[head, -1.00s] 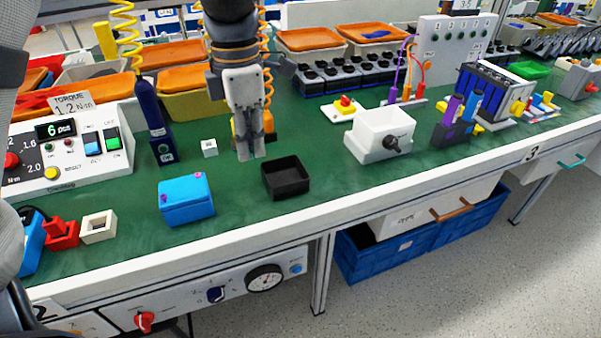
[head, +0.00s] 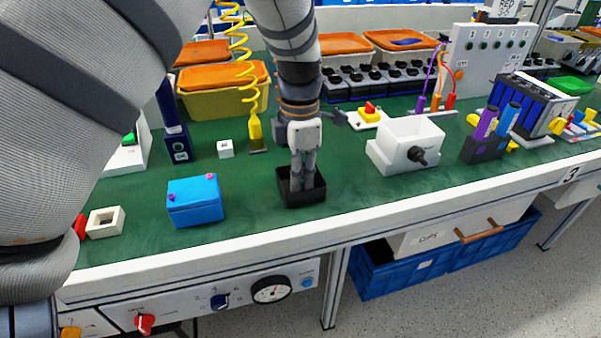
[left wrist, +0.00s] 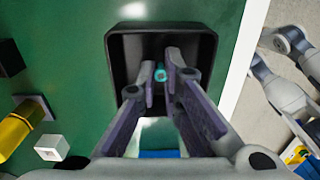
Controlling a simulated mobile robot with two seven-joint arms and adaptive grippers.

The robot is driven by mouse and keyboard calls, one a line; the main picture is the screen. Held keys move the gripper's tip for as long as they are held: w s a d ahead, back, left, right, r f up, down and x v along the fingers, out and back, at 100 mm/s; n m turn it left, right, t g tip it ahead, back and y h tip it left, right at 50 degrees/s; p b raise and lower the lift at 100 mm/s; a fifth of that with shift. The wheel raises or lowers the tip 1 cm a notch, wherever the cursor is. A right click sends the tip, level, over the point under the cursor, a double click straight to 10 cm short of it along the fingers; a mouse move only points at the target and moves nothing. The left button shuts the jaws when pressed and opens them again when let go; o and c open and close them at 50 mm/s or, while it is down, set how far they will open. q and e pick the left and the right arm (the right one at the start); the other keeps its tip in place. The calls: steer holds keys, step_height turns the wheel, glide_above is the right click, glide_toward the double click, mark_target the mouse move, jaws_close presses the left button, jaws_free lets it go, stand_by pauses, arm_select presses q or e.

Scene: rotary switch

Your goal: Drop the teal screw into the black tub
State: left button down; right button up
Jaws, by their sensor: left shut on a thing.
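The black tub (head: 288,200) stands on the green bench top near its front edge. My left gripper (head: 303,188) points down into the tub's opening in the head view. In the left wrist view the tub's dark walls (left wrist: 204,50) surround the fingertips. A small teal screw (left wrist: 161,74) shows between the two fingers of my left gripper (left wrist: 160,66), which is shut on it. In the head view the screw is hidden by the fingers and tub. Whether the screw touches the tub floor I cannot tell.
A white box with a black knob (head: 409,143) is to the right. Green bench around the tub is clear.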

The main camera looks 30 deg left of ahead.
arm_select(q)
steer(key=c, duration=1.7)
jaws_free()
step_height(320, 180, up, 12)
steer(key=shift+w+a+r+p, duration=0.15)
steer(key=shift+r+p, duration=0.05)
steer(key=shift+p, duration=0.1)
